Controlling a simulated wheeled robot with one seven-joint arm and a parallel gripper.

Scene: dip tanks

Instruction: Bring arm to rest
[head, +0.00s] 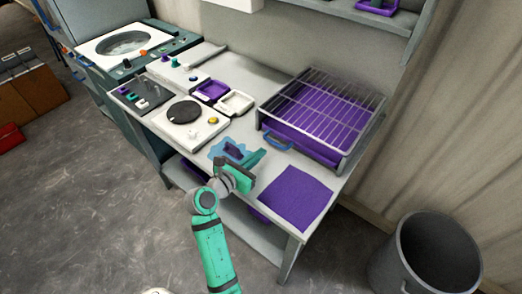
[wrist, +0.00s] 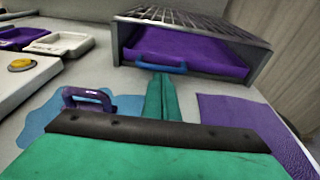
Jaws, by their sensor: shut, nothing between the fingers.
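My gripper (wrist: 163,98) is shut with nothing between its fingers. In the head view my green arm reaches up from the bottom, and the gripper (head: 254,160) is over the front of the workbench (head: 218,136). In the wrist view the fingers point toward a rack box with a purple inside and a blue handle (wrist: 161,64). A purple handled thing (wrist: 88,98) lies on a blue patch (wrist: 40,124) left of the fingers. A purple mat (wrist: 245,124) lies to the right. I cannot tell the gripper's exact height above the bench.
The wire-topped rack box (head: 322,112) stands at the bench's back right. A white device with a dark disc (head: 184,111) and small trays (head: 235,103) are to the left. A grey bin (head: 430,255) stands on the floor at right.

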